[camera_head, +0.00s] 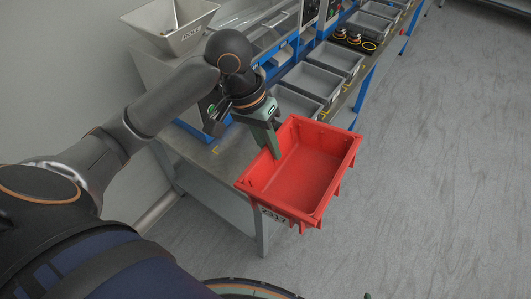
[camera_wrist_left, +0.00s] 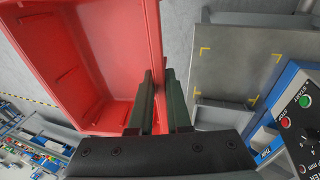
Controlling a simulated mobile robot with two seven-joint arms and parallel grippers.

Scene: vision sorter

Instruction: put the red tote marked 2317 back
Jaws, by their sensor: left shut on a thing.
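The red tote (camera_head: 315,167) is empty and hangs in my left gripper (camera_head: 272,140). The gripper is shut on its left wall. The tote is out in front of the grey bench end, over or beside its corner; the exact height is hard to tell. A label with partly readable digits is on its near side. In the left wrist view the tote (camera_wrist_left: 95,60) fills the upper left, with its wall between the two fingers (camera_wrist_left: 160,95). My right gripper is not in view.
A grey bench top (camera_head: 215,160) with yellow corner marks (camera_wrist_left: 204,50) lies beside the tote and looks bare there. Grey bins (camera_head: 312,80) line the bench further back. A metal hopper (camera_head: 172,25) stands behind my arm. The floor (camera_head: 440,160) at right is clear.

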